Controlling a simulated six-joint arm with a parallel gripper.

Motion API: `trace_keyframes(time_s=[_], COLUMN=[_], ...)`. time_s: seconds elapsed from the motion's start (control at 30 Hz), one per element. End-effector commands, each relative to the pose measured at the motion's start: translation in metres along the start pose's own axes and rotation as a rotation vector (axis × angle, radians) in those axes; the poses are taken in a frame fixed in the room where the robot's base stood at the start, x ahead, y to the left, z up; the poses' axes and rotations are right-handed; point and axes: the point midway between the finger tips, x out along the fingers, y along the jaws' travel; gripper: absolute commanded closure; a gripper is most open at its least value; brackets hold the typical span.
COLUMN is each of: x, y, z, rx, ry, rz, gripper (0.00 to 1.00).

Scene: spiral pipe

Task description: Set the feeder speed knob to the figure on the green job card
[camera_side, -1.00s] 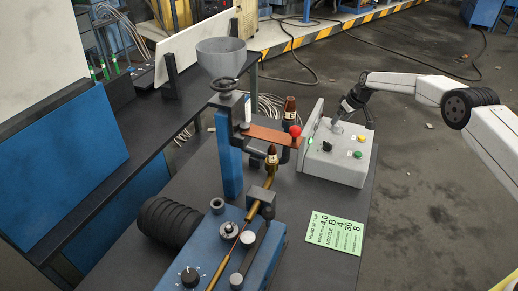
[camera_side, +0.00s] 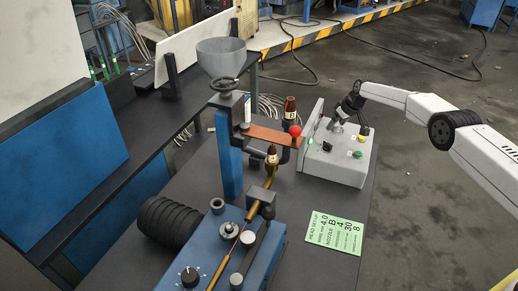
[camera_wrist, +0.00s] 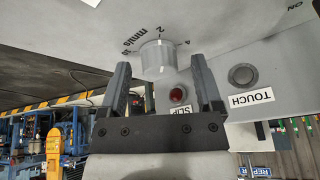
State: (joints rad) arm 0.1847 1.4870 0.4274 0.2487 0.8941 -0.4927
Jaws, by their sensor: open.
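The box also carries a black knob (camera_side: 327,147), a yellow button (camera_side: 362,139) and a green button (camera_side: 358,155). A red lamp (camera_wrist: 178,96) and a TOUCH button (camera_wrist: 242,74) are near my fingers. A blue machine with a dial (camera_side: 190,277) stands front left.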

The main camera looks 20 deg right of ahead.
Motion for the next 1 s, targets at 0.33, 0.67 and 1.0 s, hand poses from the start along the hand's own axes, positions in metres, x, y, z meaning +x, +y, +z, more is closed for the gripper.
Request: trace_keyframes(time_s=[0.33, 0.67, 1.0], x=[-0.0001, -0.0001, -0.0002], y=[0.0000, -0.0005, -0.0011], z=[0.0000, -0.0003, -0.0003], rx=[0.000, 0.024, 0.150], ry=[0.000, 0.002, 0.010], rz=[0.000, 0.009, 0.061], gripper=[1.00, 1.00, 1.00])
